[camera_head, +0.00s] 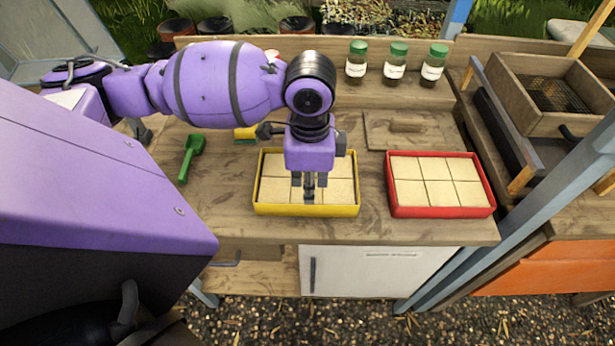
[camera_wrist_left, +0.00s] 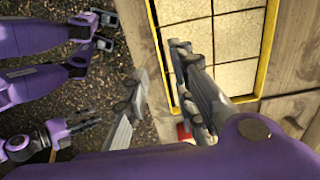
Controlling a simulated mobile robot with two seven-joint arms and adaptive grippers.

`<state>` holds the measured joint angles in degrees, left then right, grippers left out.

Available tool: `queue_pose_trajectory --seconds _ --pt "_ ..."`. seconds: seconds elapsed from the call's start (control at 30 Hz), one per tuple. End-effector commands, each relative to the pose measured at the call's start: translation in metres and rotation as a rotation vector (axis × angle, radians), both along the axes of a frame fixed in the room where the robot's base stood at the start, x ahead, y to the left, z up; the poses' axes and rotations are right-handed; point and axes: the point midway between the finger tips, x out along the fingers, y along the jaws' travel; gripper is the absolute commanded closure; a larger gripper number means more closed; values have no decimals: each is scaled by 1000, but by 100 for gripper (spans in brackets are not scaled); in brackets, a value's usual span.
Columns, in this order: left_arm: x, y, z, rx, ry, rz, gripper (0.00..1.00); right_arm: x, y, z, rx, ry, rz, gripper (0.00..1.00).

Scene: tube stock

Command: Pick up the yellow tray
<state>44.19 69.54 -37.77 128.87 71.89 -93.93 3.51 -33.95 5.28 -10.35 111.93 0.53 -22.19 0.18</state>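The yellow tray (camera_head: 305,211) lies on the wooden bench and holds several pale square blocks. It also shows in the left wrist view (camera_wrist_left: 271,40). My left gripper (camera_head: 309,192) reaches down over the tray's front side. In the left wrist view, its fingers (camera_wrist_left: 160,62) are apart and nothing is between them that I can see held. One finger appears over the tray, the other outside its front wall. I cannot tell the height of the fingertips above the rim.
A red tray (camera_head: 441,213) with similar blocks stands to the right. A green scoop (camera_head: 190,158) lies to the left. A wooden board (camera_head: 412,131) and green-lidded jars (camera_head: 397,61) are behind. A wooden sieve box (camera_head: 550,85) stands at the right.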

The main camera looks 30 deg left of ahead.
Motion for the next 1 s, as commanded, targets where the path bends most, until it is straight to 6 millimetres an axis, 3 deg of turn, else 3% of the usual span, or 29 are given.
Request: queue_pose_trajectory --seconds 0.4,0.67,0.87,1.0 --pt "-4 6 -55 -1 -1 0 76 1 -1 0 -2 -4 -1 60" --pt "-4 6 -57 0 -4 -1 76 0 1 0 4 -2 -10 60" --pt "-4 6 -57 0 -4 -1 99 -1 2 0 6 -2 -12 60" --pt "-4 6 -57 0 -4 -1 100 -1 1 0 6 -1 -12 60"
